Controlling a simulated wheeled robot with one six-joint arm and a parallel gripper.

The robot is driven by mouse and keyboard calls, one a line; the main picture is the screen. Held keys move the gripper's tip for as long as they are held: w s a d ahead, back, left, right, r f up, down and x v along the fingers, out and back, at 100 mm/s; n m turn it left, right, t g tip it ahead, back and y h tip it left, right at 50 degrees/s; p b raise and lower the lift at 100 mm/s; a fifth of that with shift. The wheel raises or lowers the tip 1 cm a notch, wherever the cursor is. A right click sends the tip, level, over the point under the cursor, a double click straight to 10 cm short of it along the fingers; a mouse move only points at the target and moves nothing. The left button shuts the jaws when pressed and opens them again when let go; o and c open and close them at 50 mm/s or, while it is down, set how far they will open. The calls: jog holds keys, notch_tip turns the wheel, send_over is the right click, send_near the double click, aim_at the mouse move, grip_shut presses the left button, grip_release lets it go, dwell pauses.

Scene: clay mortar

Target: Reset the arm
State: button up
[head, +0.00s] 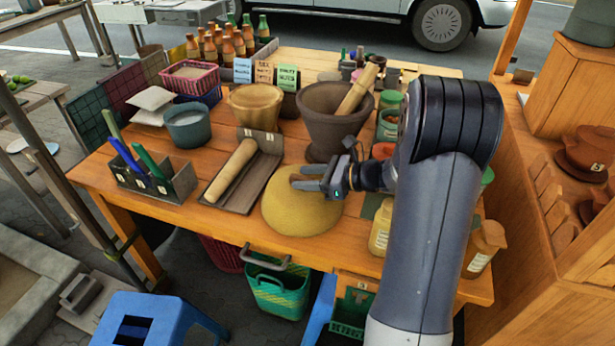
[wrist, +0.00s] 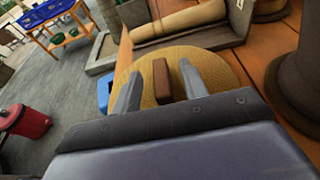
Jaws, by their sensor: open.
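My arm reaches in from the right front of the table.
A clay mortar (head: 322,125) with a pestle (head: 357,89) stands behind my gripper. A tray (head: 247,184) with a wooden roller (head: 231,170) lies left of the mat. Jars (head: 381,227) stand close to my arm. A wooden shelf (head: 560,200) is at right.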

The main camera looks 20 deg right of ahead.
jog(key=v, duration=0.7)
jog(key=shift+s+d+r, duration=0.1)
jog(key=shift+s+d, duration=0.05)
jog(key=shift+d, duration=0.05)
jog(key=x, duration=0.7)
jog(key=r+p, duration=0.1)
jog(key=r, duration=0.1)
jog(key=r+p, duration=0.2)
jog(key=shift+w+a+r+p, duration=0.2)
jog(key=shift+r+p, duration=0.1)
jog(key=shift+r, duration=0.05)
jog(key=shift+r+p, duration=0.6)
jog(key=shift+r, duration=0.2)
jog(key=shift+f, duration=0.1)
